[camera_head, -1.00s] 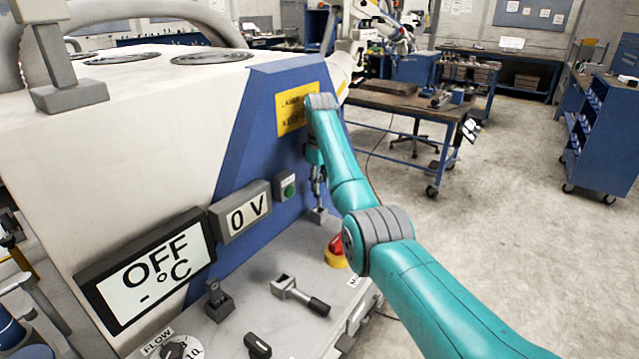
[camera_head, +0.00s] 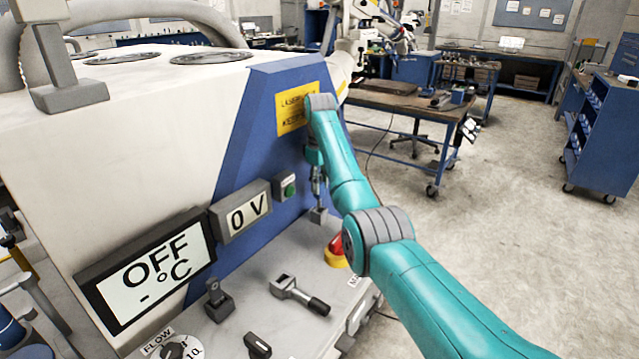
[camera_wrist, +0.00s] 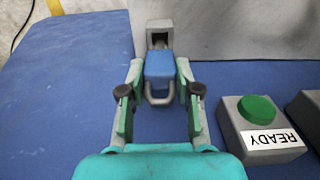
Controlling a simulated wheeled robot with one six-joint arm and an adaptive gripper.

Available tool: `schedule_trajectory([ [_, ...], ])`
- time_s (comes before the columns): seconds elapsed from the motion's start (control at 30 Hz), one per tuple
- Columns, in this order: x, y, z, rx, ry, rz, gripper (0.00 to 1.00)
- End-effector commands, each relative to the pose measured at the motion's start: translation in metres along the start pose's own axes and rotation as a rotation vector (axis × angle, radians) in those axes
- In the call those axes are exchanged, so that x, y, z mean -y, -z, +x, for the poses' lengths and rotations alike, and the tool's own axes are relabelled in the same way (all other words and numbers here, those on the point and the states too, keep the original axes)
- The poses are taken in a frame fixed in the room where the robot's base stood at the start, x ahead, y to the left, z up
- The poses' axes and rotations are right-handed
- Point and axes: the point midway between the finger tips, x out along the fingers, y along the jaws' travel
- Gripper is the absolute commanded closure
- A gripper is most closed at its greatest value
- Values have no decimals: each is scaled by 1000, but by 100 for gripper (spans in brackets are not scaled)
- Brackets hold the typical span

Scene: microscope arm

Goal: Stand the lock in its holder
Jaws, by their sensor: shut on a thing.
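The blue lock (camera_wrist: 159,66) with a grey shackle (camera_wrist: 158,97) is between the fingertips of my gripper (camera_wrist: 160,72) in the wrist view. My gripper is shut on it, and the shackle points back toward the palm. A grey holder (camera_wrist: 160,30) with a dark opening lies just beyond the lock's far end, in line with it. I cannot tell whether the lock touches it or has entered it. In the head view my gripper (camera_head: 318,185) points down above a small grey block (camera_head: 319,215) on the panel, probably the holder. The lock is not clear there.
A green READY button (camera_wrist: 258,109) stands right of my gripper in the wrist view. In the head view a red emergency button (camera_head: 337,247), a grey lever (camera_head: 300,295) and the 0 V display (camera_head: 245,217) are close by. The blue machine wall stands beside my gripper.

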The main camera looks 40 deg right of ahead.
Motion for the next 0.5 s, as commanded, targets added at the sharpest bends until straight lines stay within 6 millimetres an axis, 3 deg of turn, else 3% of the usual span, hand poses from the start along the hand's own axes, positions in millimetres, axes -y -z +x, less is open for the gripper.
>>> schedule_trajectory([
  [0.5, 0, 0, 11, -1, -1, 0, 100],
])
